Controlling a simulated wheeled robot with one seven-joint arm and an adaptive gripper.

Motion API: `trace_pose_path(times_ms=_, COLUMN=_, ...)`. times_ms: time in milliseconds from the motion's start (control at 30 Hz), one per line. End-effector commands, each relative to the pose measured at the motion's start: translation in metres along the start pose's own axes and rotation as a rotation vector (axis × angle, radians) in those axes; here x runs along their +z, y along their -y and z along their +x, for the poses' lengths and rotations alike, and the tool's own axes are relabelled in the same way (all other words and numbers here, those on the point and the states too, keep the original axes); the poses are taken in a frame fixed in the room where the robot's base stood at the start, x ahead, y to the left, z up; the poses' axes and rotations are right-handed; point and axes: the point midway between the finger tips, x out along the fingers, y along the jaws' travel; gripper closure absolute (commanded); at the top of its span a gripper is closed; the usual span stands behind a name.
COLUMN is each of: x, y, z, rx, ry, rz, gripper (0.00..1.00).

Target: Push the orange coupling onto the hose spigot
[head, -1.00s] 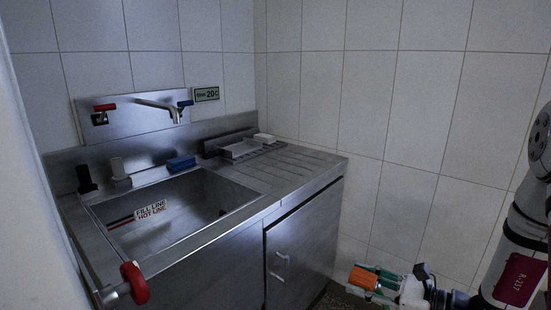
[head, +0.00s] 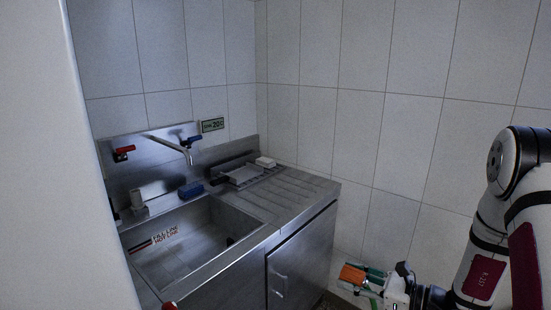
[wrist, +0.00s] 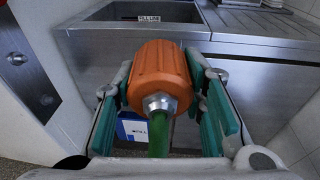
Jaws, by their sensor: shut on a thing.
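My gripper (head: 364,277) is at the lower right of the head view, in front of the wall and right of the sink cabinet. It is shut on the orange coupling (head: 352,273). In the wrist view the coupling (wrist: 158,70) sits between the teal finger pads, with a metal collar and a green hose (wrist: 158,135) at its near end. The coupling's far end is hidden. A steel spout (head: 172,146) sticks out from the wall panel between a red and a blue lever. I cannot tell whether it is the hose spigot. The coupling is well apart from it.
The steel sink basin (head: 190,240) is below the spout, with a ribbed drainboard (head: 298,185) to its right. A blue box (wrist: 130,126) shows below the coupling. A white surface (head: 90,180) fills the left side.

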Motion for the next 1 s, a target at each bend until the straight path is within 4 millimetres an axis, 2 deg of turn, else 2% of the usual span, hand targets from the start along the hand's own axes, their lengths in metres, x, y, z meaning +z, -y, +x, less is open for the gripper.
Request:
trace_pose_path(times_ms=333, x=0.002, y=-0.001, z=-0.001, rx=0.000, ry=0.000, rz=0.000, gripper=0.96)
trace_pose_path(times_ms=367, x=0.003, y=-0.001, z=-0.001, rx=0.000, ry=0.000, rz=0.000, gripper=0.65)
trace_pose_path(times_ms=433, x=0.003, y=-0.001, z=-0.001, rx=0.000, ry=0.000, rz=0.000, gripper=0.81)
trace_pose_path(times_ms=467, x=0.003, y=-0.001, z=-0.001, rx=0.000, ry=0.000, rz=0.000, gripper=0.83)
trace_pose_path(times_ms=767, x=0.002, y=-0.002, z=0.003, rx=0.010, ry=0.001, rz=-0.004, gripper=0.83)
trace_pose_path(times_ms=867, x=0.000, y=-0.006, z=0.018, rx=0.054, ry=0.001, rz=-0.020, gripper=0.83)
trace_pose_path(times_ms=1000, x=-0.004, y=-0.023, z=0.059, rx=0.186, ry=0.005, rz=-0.071, gripper=0.83)
